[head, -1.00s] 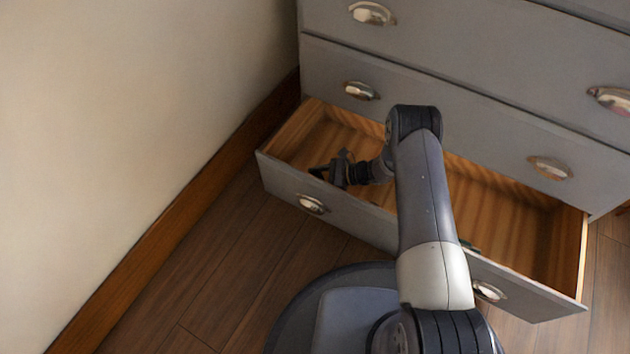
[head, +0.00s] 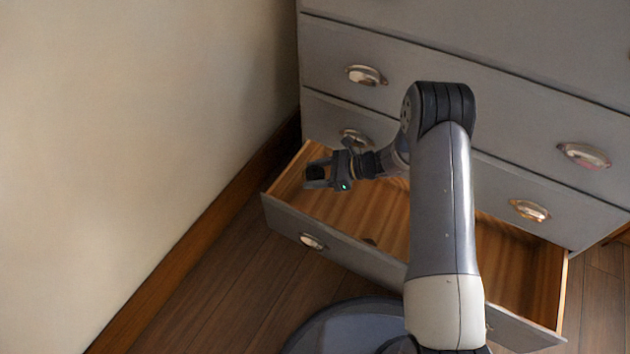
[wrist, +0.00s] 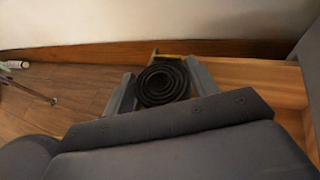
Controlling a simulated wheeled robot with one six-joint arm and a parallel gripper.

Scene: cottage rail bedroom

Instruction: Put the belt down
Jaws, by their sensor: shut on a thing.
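A black belt, coiled into a round roll, sits between the two fingers of my gripper in the wrist view (wrist: 163,84). In the head view my gripper (head: 317,176) is above the left end of the open bottom drawer (head: 350,206), near its left side wall. The belt shows there only as a dark patch between the fingers. My gripper is shut on the belt and holds it clear of the drawer floor, as far as I can tell.
The grey dresser (head: 480,95) stands behind the drawer. A pale wall (head: 150,120) with a brown baseboard (head: 190,245) runs along the left. A small dark thing (head: 370,241) shows at the drawer's front wall. Small items (wrist: 15,65) lie on the wooden floor (head: 230,265).

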